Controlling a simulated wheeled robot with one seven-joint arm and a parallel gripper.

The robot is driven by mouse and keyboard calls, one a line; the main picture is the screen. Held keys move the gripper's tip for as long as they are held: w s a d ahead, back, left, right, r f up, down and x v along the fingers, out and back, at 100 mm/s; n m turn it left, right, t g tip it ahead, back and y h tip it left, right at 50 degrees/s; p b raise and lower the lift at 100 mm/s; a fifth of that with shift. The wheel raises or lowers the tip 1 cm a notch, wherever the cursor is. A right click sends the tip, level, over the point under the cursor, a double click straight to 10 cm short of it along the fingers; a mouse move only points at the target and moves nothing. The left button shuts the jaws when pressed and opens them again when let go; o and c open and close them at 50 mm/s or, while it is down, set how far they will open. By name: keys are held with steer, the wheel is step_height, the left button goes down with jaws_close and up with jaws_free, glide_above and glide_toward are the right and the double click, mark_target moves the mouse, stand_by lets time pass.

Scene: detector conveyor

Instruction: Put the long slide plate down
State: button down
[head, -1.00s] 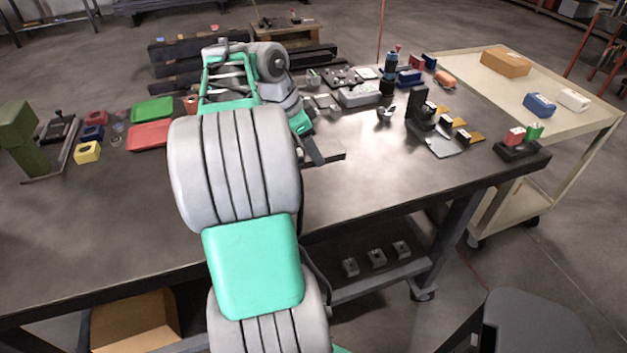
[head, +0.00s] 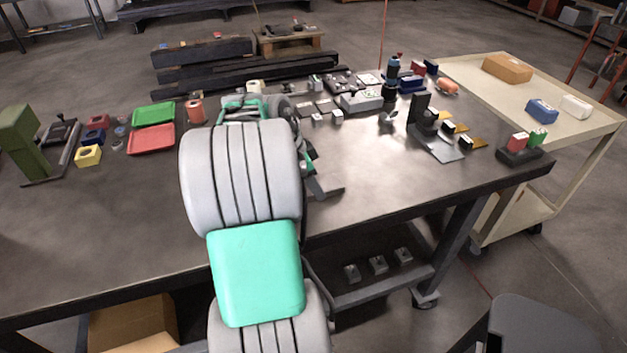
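A dark grey flat plate (head: 327,186), which I take to be the long slide plate, shows just right of my arm, low over the near part of the workbench (head: 400,190). Only its right part is visible; my arm hides the rest. My gripper (head: 310,170) reaches down to it and meets it at its left side. The jaws are mostly hidden, but the plate has moved along with the gripper, so it appears held. I cannot tell whether the plate touches the bench top.
Green (head: 154,113) and red (head: 151,138) trays lie left of my arm. A black-and-blue microscope-like device (head: 390,90) and a dark angled bracket (head: 422,118) stand to the right. The bench between the plate and the bracket is clear. A cream cart (head: 480,75) stands at right.

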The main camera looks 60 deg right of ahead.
steer(key=c, duration=0.5)
jaws_free()
steer(key=shift+f, duration=0.1)
